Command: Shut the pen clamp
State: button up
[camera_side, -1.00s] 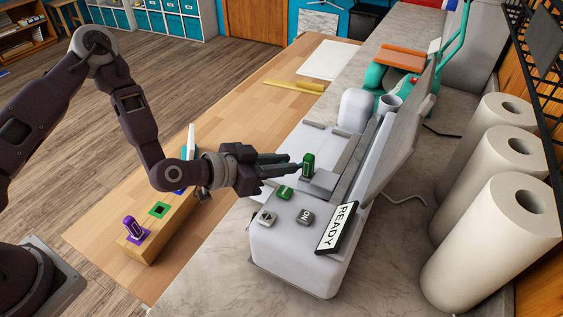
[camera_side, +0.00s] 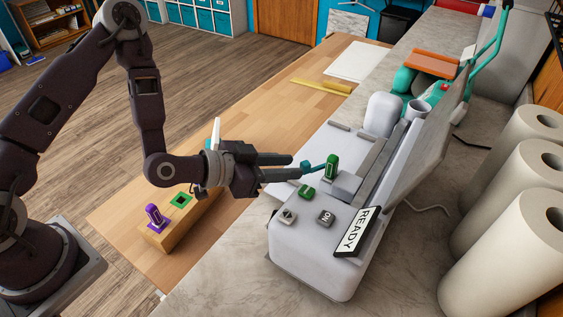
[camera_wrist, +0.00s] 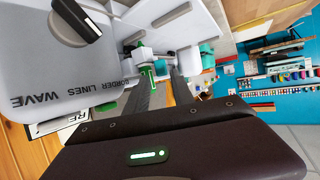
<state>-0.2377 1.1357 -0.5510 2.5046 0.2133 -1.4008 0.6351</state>
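The green pen (camera_side: 331,168) stands upright in the carriage of the white cutting machine (camera_side: 310,255). The teal clamp lever (camera_side: 314,168) sticks out just left of the pen, towards my gripper. My gripper (camera_side: 296,166) is level with the lever, its two fingers apart and their tips just short of the lever's end. In the wrist view the fingers (camera_wrist: 161,90) are spread with nothing held between them, and the green pen (camera_wrist: 148,72) shows beyond them. Whether the clamp is fully shut is too small to tell.
A wooden block (camera_side: 170,235) on the table holds a purple pen (camera_side: 155,217) beside an empty green-edged slot (camera_side: 181,201). The machine's raised lid (camera_side: 425,130) stands behind the carriage. White rolls (camera_side: 490,240) stand at the right. The wooden table top (camera_side: 250,120) is mostly clear.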

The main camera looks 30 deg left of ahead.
jog(key=shift+s+a+r, duration=0.5)
jog(key=shift+s+r, duration=0.15)
